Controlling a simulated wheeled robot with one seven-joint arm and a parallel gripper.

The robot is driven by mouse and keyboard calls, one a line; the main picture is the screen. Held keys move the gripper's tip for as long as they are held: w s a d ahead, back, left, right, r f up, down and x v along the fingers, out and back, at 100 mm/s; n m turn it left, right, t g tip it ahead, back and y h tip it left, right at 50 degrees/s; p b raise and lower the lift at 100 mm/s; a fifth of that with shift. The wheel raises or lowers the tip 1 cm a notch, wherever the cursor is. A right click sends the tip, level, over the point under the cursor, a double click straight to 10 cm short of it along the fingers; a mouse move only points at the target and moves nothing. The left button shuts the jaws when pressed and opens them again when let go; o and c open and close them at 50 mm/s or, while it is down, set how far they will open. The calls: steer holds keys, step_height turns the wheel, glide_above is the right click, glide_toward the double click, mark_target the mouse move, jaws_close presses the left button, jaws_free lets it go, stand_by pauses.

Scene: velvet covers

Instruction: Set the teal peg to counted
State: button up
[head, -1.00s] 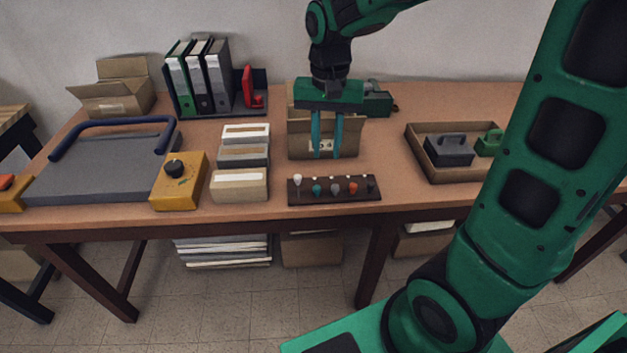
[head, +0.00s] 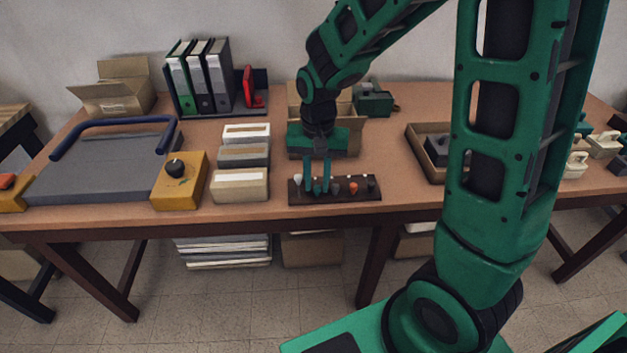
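A dark peg board (head: 335,198) lies near the table's front edge with a row of pegs in it. The teal peg (head: 317,189) is second from the left, beside a white peg (head: 298,180). My gripper (head: 317,190) points down over the board, with one teal finger on each side of the teal peg. The fingers look apart, with no clear contact on the peg. The fingers partly hide the peg and the board behind it. Small pale dots show along the board's back edge.
Right of the teal peg stand a dark grey peg (head: 336,189), an orange-red peg (head: 354,189) and a dark peg (head: 371,187). Boxes (head: 240,186) stand left of the board. An open cardboard box (head: 355,136) is behind my gripper. A tray (head: 424,164) lies right.

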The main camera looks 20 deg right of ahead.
mark_target(315, 182)
jaws_close()
steer(key=shift+w+d, duration=0.2)
steer(key=shift+w, duration=0.5)
steer(key=shift+w+d, duration=0.2)
steer(key=shift+w, duration=0.55)
steer(key=shift+w+d, duration=0.2)
steer(key=shift+w, duration=0.5)
jaws_free()
step_height(315, 182, up, 11)
steer(key=shift+f, duration=0.15)
